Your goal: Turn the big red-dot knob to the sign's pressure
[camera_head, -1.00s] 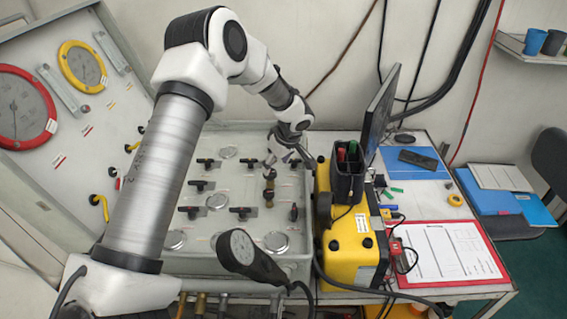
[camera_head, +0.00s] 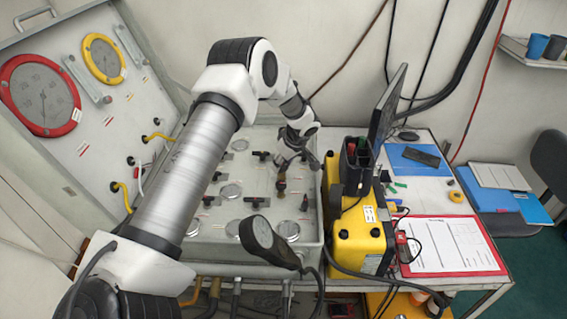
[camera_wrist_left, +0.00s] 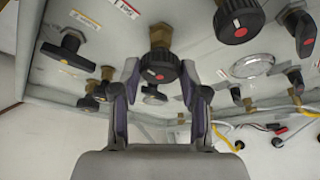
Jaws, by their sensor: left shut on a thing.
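In the left wrist view, a black round knob with a red dot (camera_wrist_left: 153,70) sits on a brass stem on the grey panel (camera_wrist_left: 195,55). My left gripper (camera_wrist_left: 160,78) has a finger on each side of it and is shut on it. Another black red-dot knob (camera_wrist_left: 238,20) is to its right, apart from the fingers. In the head view my left gripper (camera_head: 287,160) reaches down to the panel's back right part, and the held knob is hard to make out there. The pressure sign cannot be read. My right gripper is not in view.
Several black valve handles (camera_head: 226,176) and round gauges (camera_head: 286,230) surround the spot. A black round-headed device (camera_head: 258,232) rises at the panel's front. A yellow case (camera_head: 352,240) stands close on the right.

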